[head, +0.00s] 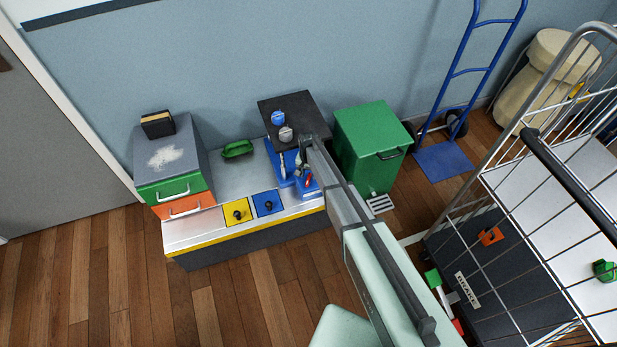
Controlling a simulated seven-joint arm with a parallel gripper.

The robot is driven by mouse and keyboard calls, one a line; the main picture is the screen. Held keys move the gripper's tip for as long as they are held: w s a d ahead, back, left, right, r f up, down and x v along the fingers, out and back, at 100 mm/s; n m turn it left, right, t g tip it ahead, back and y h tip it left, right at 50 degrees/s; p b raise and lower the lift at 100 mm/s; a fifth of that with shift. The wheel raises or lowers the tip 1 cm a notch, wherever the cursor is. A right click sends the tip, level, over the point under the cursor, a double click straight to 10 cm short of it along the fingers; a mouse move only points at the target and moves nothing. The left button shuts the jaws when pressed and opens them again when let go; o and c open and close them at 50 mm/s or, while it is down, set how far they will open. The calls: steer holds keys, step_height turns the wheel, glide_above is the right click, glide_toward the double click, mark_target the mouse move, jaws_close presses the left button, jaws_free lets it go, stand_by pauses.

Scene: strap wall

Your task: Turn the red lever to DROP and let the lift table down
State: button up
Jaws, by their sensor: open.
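The lift table has a dark square top (309,103) that stands raised at the back of a steel bench, carrying a blue and a grey round item. Blue parts (274,152) show below it. The red lever (308,181) is small and sits on the blue part at the bench front, just left of my arm. My gripper (304,158) is over this spot, above and close to the lever. It is open, with nothing seen in it. My arm hides part of the lift table's right side. I cannot read the lever's marks or tell whether the gripper touches it.
On the bench (232,178) are a yellow plate (236,205) and a blue plate (262,197) with black knobs, and a green item (237,149). A drawer unit (180,190) stands left. A green bin (368,135), blue hand truck (445,160) and wire cage (490,170) stand right.

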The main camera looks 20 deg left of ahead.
mark_target(309, 180)
steer(key=shift+f, duration=1.35)
steer(key=shift+c, duration=0.2)
jaws_close()
